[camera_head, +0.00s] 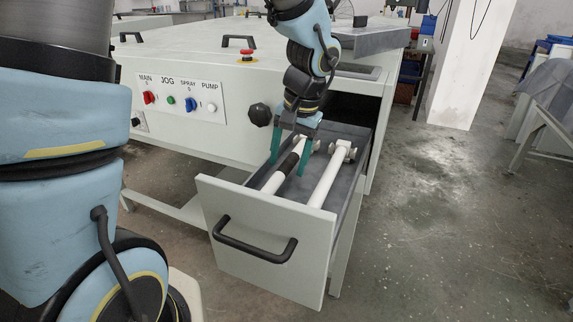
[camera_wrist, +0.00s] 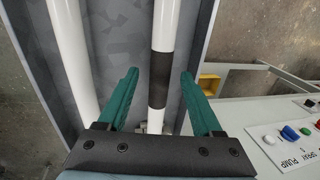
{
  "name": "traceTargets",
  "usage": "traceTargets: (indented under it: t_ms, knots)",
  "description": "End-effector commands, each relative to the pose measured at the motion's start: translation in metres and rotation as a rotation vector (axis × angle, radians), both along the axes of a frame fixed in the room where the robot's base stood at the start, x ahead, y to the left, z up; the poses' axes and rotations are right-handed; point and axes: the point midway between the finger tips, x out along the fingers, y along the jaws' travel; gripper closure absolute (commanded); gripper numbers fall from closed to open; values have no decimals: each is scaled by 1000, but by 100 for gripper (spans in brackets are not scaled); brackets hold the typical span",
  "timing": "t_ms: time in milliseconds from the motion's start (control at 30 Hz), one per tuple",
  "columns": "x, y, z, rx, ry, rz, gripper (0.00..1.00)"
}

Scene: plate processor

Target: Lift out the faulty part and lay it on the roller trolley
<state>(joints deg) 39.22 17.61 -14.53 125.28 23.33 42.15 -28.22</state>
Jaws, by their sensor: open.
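An open drawer (camera_head: 263,207) holds two white rollers lying side by side. The left one, the roller with a black band (camera_head: 271,184), also shows in the wrist view (camera_wrist: 167,25). The plain white roller (camera_head: 327,178) lies to its right, and in the wrist view (camera_wrist: 73,50) it is on the left. My gripper (camera_head: 291,168) points down into the drawer with its teal fingers open. In the wrist view my gripper (camera_wrist: 160,76) has one finger on each side of the banded roller, with gaps on both sides. I cannot identify a roller trolley.
The drawer belongs to a white machine (camera_head: 180,65) with a control panel (camera_head: 180,98) left of the drawer. A black knob (camera_head: 259,113) sits close to my gripper. A white pillar (camera_head: 472,60) stands behind. The floor at the right is open.

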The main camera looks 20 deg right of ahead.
Motion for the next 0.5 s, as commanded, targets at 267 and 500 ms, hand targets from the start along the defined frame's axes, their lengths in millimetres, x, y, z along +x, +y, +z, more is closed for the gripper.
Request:
traceTargets:
  t_ms: [267, 500]
  knots:
    - [1, 1, -7, -1, -1, 0, 33]
    - [1, 1, -6, -1, -1, 0, 56]
